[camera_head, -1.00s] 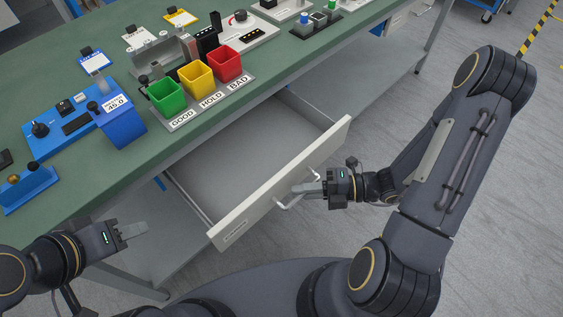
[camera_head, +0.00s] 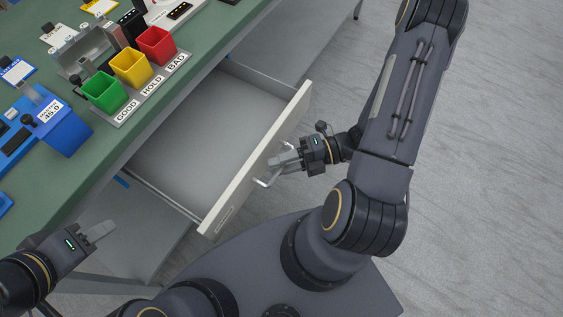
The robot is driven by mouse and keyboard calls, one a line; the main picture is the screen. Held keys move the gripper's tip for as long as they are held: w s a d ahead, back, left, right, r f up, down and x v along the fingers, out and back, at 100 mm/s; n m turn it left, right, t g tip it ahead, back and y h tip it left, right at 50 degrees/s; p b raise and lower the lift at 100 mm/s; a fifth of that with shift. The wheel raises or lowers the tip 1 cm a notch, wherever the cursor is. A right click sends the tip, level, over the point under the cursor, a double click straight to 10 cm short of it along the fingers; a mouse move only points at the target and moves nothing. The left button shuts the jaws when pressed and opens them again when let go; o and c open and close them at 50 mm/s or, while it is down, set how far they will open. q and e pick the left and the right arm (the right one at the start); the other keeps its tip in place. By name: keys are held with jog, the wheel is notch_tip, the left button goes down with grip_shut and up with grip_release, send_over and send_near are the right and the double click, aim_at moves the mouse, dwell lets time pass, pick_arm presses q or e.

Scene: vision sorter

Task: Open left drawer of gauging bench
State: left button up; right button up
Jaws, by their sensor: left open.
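The drawer (camera_head: 190,152) of the green-topped gauging bench (camera_head: 93,168) is pulled well out, and its grey inside looks empty. Its pale front panel (camera_head: 240,187) carries a metal bar handle (camera_head: 263,183). My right gripper (camera_head: 277,162) is at the middle of the handle, with its fingers shut around the bar; the fingers partly hide the bar. My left gripper (camera_head: 108,232) is open and empty, in front of the bench at lower left, apart from the drawer.
Green (camera_head: 104,92), yellow (camera_head: 131,68) and red (camera_head: 156,45) bins stand on a labelled strip above the drawer. A blue gauge (camera_head: 62,125) stands left of them. A lower shelf (camera_head: 130,240) runs under the bench. The floor at right is clear.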

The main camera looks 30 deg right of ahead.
jog(key=p+v, duration=0.1)
jog(key=v, duration=0.6)
jog(key=shift+d, duration=0.4)
jog(key=shift+r, duration=0.15)
